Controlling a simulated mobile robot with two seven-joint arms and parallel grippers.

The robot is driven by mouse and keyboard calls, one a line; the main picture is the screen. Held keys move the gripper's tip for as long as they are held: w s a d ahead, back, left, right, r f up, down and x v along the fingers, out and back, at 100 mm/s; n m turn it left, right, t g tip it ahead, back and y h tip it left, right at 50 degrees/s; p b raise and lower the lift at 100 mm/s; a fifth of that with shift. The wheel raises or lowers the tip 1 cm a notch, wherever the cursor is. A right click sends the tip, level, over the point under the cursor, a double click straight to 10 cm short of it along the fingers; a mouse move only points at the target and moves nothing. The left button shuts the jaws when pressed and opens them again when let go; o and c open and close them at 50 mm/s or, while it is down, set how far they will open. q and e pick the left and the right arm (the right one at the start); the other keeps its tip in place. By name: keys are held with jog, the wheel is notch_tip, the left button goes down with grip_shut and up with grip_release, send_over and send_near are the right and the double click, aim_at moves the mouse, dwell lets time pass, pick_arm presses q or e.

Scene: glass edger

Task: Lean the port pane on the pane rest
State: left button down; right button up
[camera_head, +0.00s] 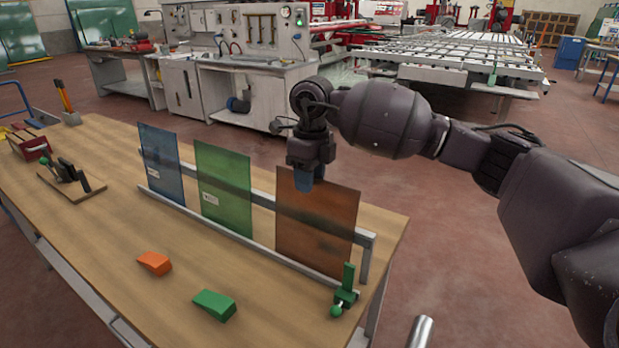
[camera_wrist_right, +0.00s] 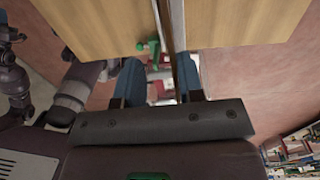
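The port pane (camera_head: 317,222), a reddish-brown see-through sheet, stands at the right end of the pane rest (camera_head: 367,238). Its foot is at the low front rail, and it leans back on the upper rail. My right gripper (camera_head: 304,180) is above the pane's top edge, with its blue fingers at that edge. In the right wrist view the fingers (camera_wrist_right: 159,62) are spread, and the thin pane edge (camera_wrist_right: 168,25) runs between them, nearer the right finger. Contact there is unclear. My left gripper is not in view.
A blue pane (camera_head: 161,165) and a green pane (camera_head: 223,190) stand on the same rest to the left. A green clamp (camera_head: 345,292) sits by its right end. Orange (camera_head: 155,263) and green (camera_head: 215,304) wedges lie on the wooden table (camera_head: 90,240) in front.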

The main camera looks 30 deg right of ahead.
notch_tip(320, 180, up, 11)
jog(key=shift+w+d+f, duration=0.15)
jog(key=shift+w+d, duration=0.05)
jog(key=shift+d, duration=0.15)
dwell(0.7)
